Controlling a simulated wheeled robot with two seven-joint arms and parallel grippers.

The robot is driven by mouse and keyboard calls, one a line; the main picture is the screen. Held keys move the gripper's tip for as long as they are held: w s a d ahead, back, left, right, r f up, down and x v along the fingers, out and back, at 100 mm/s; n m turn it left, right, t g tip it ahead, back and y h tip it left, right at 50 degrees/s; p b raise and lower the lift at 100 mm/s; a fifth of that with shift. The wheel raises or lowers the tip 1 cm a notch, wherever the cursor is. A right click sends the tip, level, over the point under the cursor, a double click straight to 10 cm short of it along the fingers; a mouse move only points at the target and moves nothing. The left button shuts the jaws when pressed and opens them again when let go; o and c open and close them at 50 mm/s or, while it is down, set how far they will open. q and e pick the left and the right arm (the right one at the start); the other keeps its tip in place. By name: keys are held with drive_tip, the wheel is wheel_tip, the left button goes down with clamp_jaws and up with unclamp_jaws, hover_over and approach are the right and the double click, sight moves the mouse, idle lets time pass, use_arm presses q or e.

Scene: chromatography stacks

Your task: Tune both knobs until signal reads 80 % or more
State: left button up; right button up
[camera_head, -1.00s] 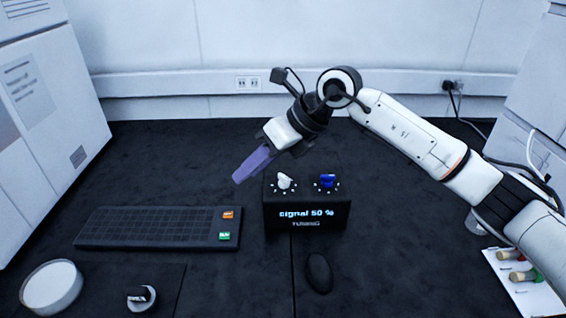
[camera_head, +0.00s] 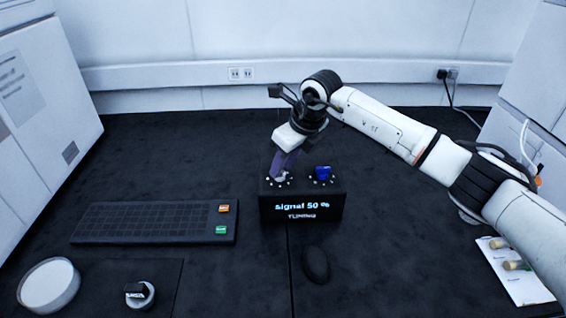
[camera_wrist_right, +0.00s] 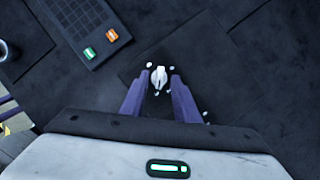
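The black tuning box (camera_head: 302,213) stands mid-bench, and its display reads "signal 50 %" above "TUNING". A blue knob (camera_head: 323,172) is on its top at the right. A white knob (camera_head: 281,175) is on its top at the left, partly covered by my right gripper (camera_head: 283,166). In the right wrist view the white knob (camera_wrist_right: 159,77) sits between the tips of my right gripper's two purple fingers (camera_wrist_right: 159,82), with a small gap showing on each side. The fingers are open around it. My left gripper is in neither view.
A black keyboard (camera_head: 150,223) with an orange and a green key lies left of the box. A dark mouse (camera_head: 315,264) lies in front. A white dish (camera_head: 49,285) and a small round item (camera_head: 139,295) are at front left. A white tray (camera_head: 515,272) with vials is at right.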

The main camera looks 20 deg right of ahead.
drive_tip(key=shift+f, duration=0.15)
clamp_jaws()
